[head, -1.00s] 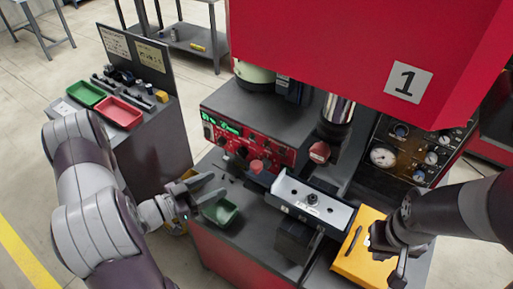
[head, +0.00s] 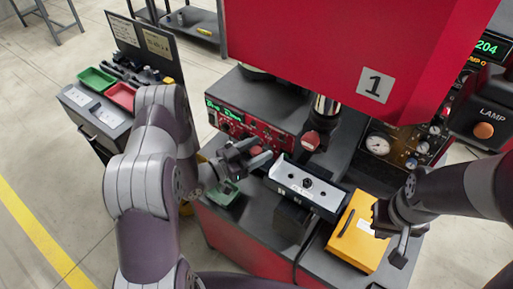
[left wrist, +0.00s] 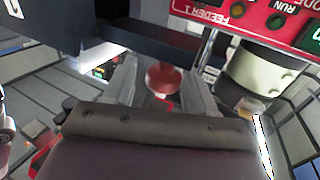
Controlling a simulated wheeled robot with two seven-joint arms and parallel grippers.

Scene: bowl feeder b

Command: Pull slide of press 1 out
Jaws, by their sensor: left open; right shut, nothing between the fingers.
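Press 1 (head: 340,60) is a red machine with a "1" plate. Below its ram lies a silver plate (head: 326,197) with a dark knob, which looks like the slide; I cannot be sure. A round red knob (head: 262,160) is left of the plate, by the control panel. My left gripper (head: 254,152) is open close to this knob. In the left wrist view a red knob (left wrist: 165,78) shows between the open fingers; contact cannot be told. My right gripper (head: 398,250) is shut and empty at the right of the yellow box.
The yellow box (head: 357,235) stands right of the silver plate. A green bin (head: 222,193) sits on the bench below my left gripper. Another red knob (head: 310,141) is behind the plate. A cart (head: 75,98) with green and red trays stands at the left.

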